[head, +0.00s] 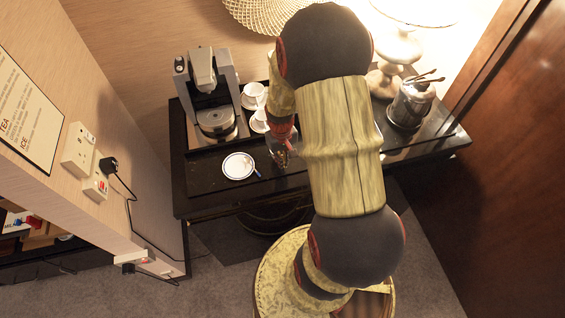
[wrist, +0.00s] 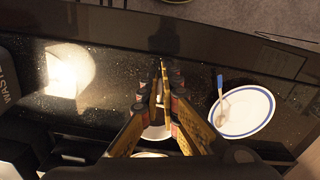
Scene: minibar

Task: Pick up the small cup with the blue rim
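Two white cups on saucers stand by the coffee machine in the head view, a back one (head: 252,90) and a front one (head: 259,120). Blue rims cannot be made out on them. My gripper (head: 281,152) points down over the black counter, just in front of and right of the front cup. In the wrist view my gripper (wrist: 163,92) has its fingers close together, with a narrow gap and nothing seen gripped. A white round piece (wrist: 155,132), likely a cup or saucer, shows between the fingers, partly hidden. My arm hides part of the counter.
A white plate with a blue rim (head: 238,166) lies left of my gripper with a blue-handled spoon (wrist: 221,86) on it. A coffee machine (head: 212,100) stands at the back left. A metal ice bucket (head: 411,103) and a lamp (head: 397,48) stand right.

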